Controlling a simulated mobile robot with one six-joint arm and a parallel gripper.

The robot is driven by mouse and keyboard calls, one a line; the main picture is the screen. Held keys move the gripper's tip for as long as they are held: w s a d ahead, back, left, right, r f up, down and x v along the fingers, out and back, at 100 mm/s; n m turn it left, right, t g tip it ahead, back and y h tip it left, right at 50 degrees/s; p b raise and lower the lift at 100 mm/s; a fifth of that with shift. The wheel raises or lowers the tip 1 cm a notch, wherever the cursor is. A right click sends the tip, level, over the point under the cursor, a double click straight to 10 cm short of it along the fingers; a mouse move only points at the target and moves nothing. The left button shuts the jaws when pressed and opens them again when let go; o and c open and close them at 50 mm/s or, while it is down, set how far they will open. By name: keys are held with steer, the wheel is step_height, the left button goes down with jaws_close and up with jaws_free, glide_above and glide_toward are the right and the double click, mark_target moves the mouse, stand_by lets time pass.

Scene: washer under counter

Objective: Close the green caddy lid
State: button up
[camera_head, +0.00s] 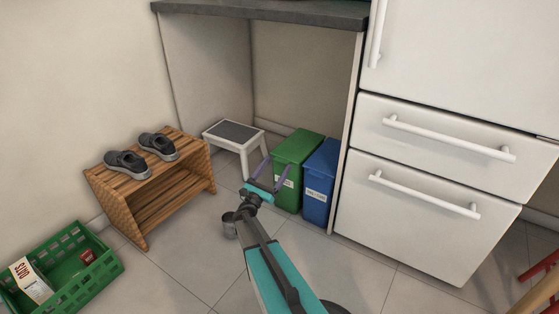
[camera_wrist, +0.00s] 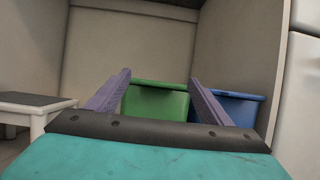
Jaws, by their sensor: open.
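The green caddy (camera_head: 297,148) stands on the floor under the counter, with a pale label on its front. In the head view its upper part looks like a flat green surface; I cannot tell how far its lid is open. In the wrist view the green caddy (camera_wrist: 155,103) shows its upper part and rim between my fingers. My gripper (camera_head: 276,167) is open and empty, its two purple fingers pointing toward the caddy. In the head view they overlap the caddy's left front; I cannot tell whether they touch it.
A blue caddy (camera_head: 321,170) stands close on the right, beside the counter's side panel and white drawers (camera_head: 430,150). A white step stool (camera_head: 235,133) is on the left.

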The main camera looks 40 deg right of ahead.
steer(key=p+v, duration=0.3)
steer(key=v, duration=0.7)
steer(key=shift+a+r, duration=0.2)
steer(key=shift+r, duration=0.2)
steer(key=shift+s, duration=0.1)
